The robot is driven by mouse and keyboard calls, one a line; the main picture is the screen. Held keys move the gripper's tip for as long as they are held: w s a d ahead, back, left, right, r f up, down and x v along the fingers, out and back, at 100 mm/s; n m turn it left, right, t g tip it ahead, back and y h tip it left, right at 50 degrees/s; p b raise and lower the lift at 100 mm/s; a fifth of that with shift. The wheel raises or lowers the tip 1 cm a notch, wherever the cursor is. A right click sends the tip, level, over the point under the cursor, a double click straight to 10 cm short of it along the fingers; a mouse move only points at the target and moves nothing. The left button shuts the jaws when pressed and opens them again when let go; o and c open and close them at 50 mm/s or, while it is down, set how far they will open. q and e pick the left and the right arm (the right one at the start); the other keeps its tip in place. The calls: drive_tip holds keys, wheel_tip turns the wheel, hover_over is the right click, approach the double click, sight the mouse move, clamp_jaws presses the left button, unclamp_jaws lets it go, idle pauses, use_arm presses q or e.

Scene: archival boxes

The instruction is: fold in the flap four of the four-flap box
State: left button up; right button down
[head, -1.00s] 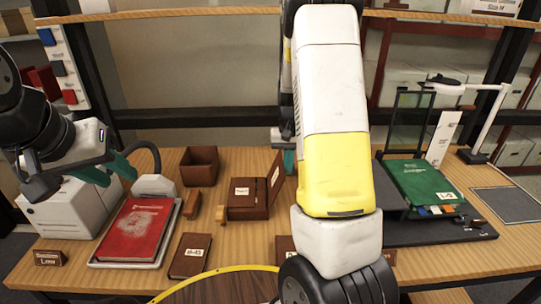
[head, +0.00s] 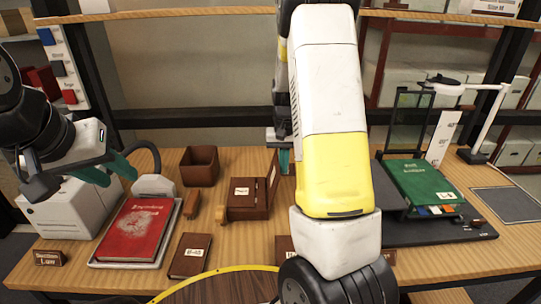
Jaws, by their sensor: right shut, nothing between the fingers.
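The four-flap box (head: 243,203), dark brown with a white label, lies on the table near the middle. A raised flap (head: 272,178) stands at its right side. My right gripper (head: 284,160) shows only in part, as green fingers just behind and right of that flap; my white and yellow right arm hides the rest. I cannot tell whether it touches the flap. My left gripper (head: 118,172) hangs at the left, above the white machine and away from the box. Its green fingers appear spread, with nothing seen between them.
A red book (head: 137,228) lies on a tray at the left. A brown open box (head: 200,166) stands behind the four-flap box, and a small brown book (head: 190,255) lies in front. A green book (head: 421,183) rests on a dark stand at the right. A lamp stands behind it.

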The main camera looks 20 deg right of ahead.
sight(275, 169)
drive_tip(key=shift+w+a, duration=0.7)
drive_tip(key=shift+a, duration=2.1)
drive_tip(key=d+r, duration=0.3)
drive_tip(key=r, duration=0.7)
drive_tip(key=shift+s, duration=0.4)
drive_tip(key=shift+r, duration=0.1)
drive_tip(key=s+a+r+n+t, duration=0.1)
drive_tip(key=s+a+r+t, duration=0.1)
drive_tip(key=s, duration=0.5)
drive_tip(key=s+a+r+n+t+y, duration=0.1)
drive_tip(key=s+a+r+t, duration=0.1)
drive_tip(key=s+r, duration=0.3)
drive_tip(key=s+a+r+n+t+y, duration=0.1)
drive_tip(key=s+a+r, duration=0.3)
drive_tip(key=s, duration=0.7)
drive_tip(key=shift+r+t, duration=0.25)
drive_tip(key=shift+t, duration=0.35)
drive_tip(key=shift+a+n, duration=0.2)
drive_tip(key=shift+n, duration=0.1)
